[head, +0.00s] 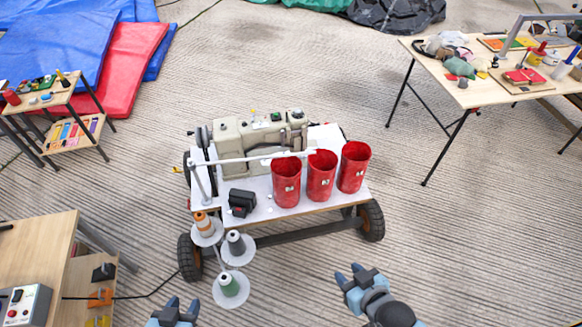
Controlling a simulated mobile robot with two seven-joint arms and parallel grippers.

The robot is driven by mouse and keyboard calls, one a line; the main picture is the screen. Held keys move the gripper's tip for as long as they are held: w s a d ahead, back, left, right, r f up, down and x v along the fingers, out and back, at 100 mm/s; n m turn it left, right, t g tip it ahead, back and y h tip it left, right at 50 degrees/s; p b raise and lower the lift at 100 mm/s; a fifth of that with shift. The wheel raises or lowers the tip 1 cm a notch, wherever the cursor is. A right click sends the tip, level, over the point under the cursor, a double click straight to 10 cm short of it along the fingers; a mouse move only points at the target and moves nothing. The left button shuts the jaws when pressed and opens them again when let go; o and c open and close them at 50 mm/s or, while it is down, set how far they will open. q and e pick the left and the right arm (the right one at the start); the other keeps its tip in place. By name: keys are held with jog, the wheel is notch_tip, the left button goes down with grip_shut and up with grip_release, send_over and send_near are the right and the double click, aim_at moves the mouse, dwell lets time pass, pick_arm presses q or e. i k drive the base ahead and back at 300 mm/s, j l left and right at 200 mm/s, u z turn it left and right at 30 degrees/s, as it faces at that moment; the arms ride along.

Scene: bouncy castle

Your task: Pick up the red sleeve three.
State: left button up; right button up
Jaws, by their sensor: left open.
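Three red cylindrical sleeves stand upright in a row on a white-topped wheeled cart (262,214): a left one (286,190), a middle one (321,182) and a right one (354,174). Each has a small pale mark on its front. The marks are too small to read surely, so I cannot tell by number which is three. My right gripper (349,272) is open and empty, in front of the cart below the right sleeve in the picture. My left gripper (182,304) is open at the bottom edge, left of the sleeves, with no object between its fingers.
A beige sewing machine (245,143) is behind the sleeves, with a light bar passing close to them. A black box (242,201) is on the cart's left. Thread cones (229,284) stand at its front left. Tables are at left and right (480,92). Floor right of the cart is clear.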

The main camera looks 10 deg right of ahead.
aim_at(322, 166)
jog(key=i+l+u, duration=0.1)
jog(key=l, duration=0.2)
jog(key=i+l+u, duration=0.2)
jog(key=i+l, duration=0.15)
jog(key=l, duration=0.3)
jog(key=i+l+u, duration=0.1)
jog(key=l, duration=0.25)
jog(key=i+l+u, duration=0.1)
jog(key=l, duration=0.25)
jog(key=i+l+u, duration=0.1)
jog(key=l, duration=0.25)
jog(key=i, duration=0.1)
